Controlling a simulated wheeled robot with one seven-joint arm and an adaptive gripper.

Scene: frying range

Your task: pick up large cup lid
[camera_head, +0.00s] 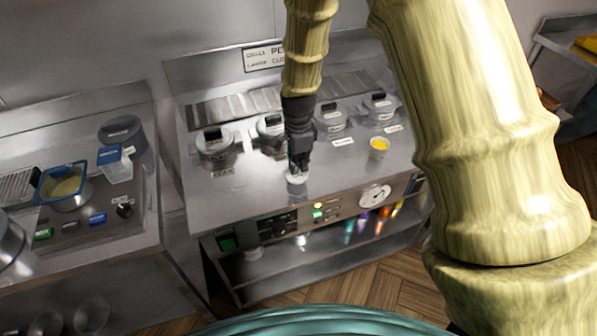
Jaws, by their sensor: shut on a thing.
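My gripper (297,168) is at the end of my arm, pointing down over the front middle of the metal counter (235,195). It is shut on a small whitish thing (297,179), low at or just above the counter top. The thing is small and partly hidden by the fingers, so I cannot tell for sure that it is the large cup lid. I cannot tell whether it touches the counter.
Several round lidded containers (214,143) stand behind my gripper. A yellow cup (378,147) stands to the right. A control panel with a dial (374,195) runs along the counter's front. A blue-rimmed tray (62,183) is on the left unit. The counter left of my gripper is clear.

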